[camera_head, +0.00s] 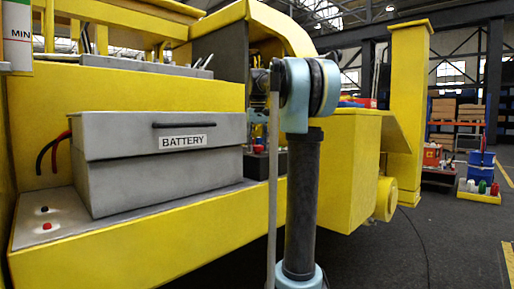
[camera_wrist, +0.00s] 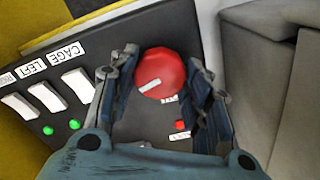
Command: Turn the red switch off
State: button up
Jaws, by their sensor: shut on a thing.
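A small red light (camera_wrist: 181,125) shows on the panel just below the knob, between the fingers. In the head view my arm (camera_head: 302,180) stands in front of the machine, and the gripper and the knob cannot be made out clearly.
White rocker switches (camera_wrist: 78,84) with labels such as CAGE and LEFT and green lights (camera_wrist: 74,124) lie left of the knob. A grey box (camera_wrist: 265,60) is close at the right. The grey battery box (camera_head: 165,165) sits on the yellow machine (camera_head: 140,245).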

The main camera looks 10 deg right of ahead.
jog(key=shift+w+m, duration=0.1)
jog(key=shift+m, duration=1.2)
jog(key=o, duration=1.1)
jog(key=shift+c, duration=0.2)
notch_tip(320, 180, up, 12)
jog(key=shift+f, duration=0.1)
